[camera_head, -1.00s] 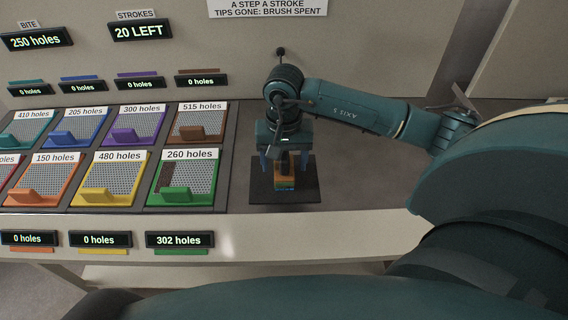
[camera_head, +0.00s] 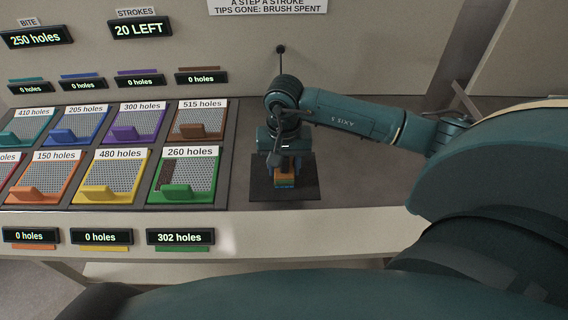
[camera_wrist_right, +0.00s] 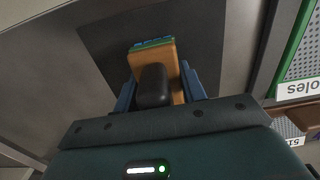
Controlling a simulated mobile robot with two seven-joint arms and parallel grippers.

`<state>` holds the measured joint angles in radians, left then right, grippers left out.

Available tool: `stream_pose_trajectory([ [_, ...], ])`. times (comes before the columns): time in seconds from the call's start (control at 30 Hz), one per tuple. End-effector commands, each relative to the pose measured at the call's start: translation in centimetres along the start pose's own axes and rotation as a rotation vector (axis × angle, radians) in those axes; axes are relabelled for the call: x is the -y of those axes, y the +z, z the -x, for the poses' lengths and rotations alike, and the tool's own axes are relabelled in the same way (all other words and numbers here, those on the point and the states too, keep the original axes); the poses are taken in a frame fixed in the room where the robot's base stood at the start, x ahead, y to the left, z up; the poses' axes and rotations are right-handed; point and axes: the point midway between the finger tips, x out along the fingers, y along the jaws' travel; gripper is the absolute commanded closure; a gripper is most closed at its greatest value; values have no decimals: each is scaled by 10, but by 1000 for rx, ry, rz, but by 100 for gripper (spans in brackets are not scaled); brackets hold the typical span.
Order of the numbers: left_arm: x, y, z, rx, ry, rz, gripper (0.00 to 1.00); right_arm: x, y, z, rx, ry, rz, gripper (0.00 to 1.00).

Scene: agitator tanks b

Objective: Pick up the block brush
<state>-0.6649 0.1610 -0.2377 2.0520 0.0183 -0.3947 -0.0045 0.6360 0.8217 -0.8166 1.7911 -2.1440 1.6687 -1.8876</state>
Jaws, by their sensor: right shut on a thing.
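The block brush (camera_head: 285,180) has an orange-brown body with a blue-green edge and stands over the dark square mat (camera_head: 257,193) on the bench. In the right wrist view the brush (camera_wrist_right: 171,62) shows an orange block with a black knob. My right gripper (camera_head: 284,164) is above the mat, shut on the brush. In the wrist view its blue fingers (camera_wrist_right: 158,88) flank the brush on both sides. Whether the brush touches the mat cannot be told. My left gripper is not in view.
Left of the mat stand several perforated panels with coloured handles, the nearest being the green one (camera_head: 184,178). Counter displays (camera_head: 180,237) line the front edge. A wall sign (camera_head: 268,8) is at the back. Bare bench lies right of the mat.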

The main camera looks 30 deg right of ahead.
Motion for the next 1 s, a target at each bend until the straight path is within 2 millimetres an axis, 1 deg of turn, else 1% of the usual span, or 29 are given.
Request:
stream_pose_trajectory([
  [0.03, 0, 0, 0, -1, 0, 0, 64, 0, 0, 0, -1, 0, 0, 82],
  [0.27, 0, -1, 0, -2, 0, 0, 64, 0, 0, 0, -1, 0, -1, 100],
  [0.47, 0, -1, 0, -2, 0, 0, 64, 0, 0, 1, -1, -1, 0, 100],
  [0.57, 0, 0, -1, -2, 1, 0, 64, 0, -1, 7, -3, -2, -1, 100],
  [0.67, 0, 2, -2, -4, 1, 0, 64, 1, -2, 21, -6, -3, 1, 100],
  [0.9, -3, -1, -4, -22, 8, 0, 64, 1, -1, 70, -6, -3, 0, 100],
  [1.0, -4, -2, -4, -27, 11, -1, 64, 0, -1, 86, -4, -3, 0, 100],
])
